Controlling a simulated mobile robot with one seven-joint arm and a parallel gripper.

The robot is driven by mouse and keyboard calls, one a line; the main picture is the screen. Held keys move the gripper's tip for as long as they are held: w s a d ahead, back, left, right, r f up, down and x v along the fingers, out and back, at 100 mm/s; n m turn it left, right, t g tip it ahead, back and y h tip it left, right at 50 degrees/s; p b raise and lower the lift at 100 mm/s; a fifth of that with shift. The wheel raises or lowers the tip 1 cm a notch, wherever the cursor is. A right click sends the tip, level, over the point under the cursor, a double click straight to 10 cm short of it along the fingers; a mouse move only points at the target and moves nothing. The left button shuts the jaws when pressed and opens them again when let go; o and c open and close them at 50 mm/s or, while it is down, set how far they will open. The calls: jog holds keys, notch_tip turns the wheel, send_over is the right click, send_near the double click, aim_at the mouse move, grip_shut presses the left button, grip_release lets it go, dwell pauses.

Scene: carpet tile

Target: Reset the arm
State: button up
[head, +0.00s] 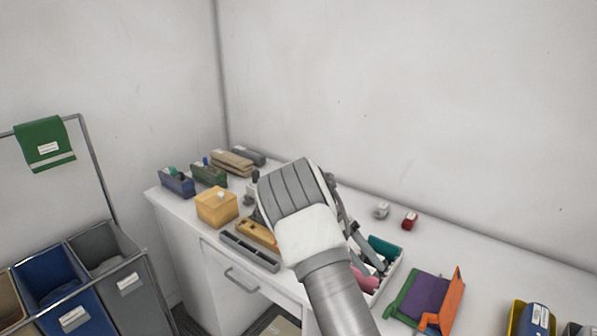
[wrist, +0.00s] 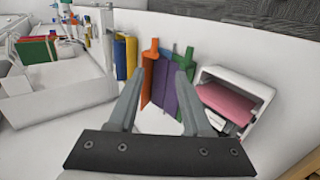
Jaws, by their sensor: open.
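My arm rises from the bottom centre of the head view and hangs over the white counter (head: 480,262). My gripper (wrist: 161,72) is open in the wrist view, with its two grey fingers apart. An orange, purple and green folder-like object (wrist: 164,92) shows behind and between the fingers. I cannot tell how far it is below them. It also stands on the counter in the head view (head: 428,298). In the head view the fingers are partly hidden behind the wrist, above a white tray.
The white tray (wrist: 262,78) holds a pink item (wrist: 229,102). Small red (head: 410,220) and white (head: 382,210) objects stand near the wall. A yellow box (head: 217,206) and several holders crowd the counter's left end. Bins (head: 55,278) stand at the lower left.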

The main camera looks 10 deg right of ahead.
jog(key=s+a+r+n+t+y, duration=0.2)
jog(key=s+r+t+y, duration=0.1)
jog(key=s+r, duration=0.3)
jog(key=s+a+r+n+t+y, duration=0.2)
jog(key=s+a+r+t+y, duration=0.1)
jog(key=r, duration=0.5)
jog(key=s+a+r+n+t, duration=0.2)
jog(key=s+t, duration=0.1)
jog(key=s, duration=0.4)
jog(key=s+a+r+n+t+y, duration=0.1)
jog(key=s+a+r+n+t, duration=0.2)
jog(key=s, duration=0.4)
jog(key=shift+s+a+t, duration=0.35)
jog(key=shift+t, duration=0.15)
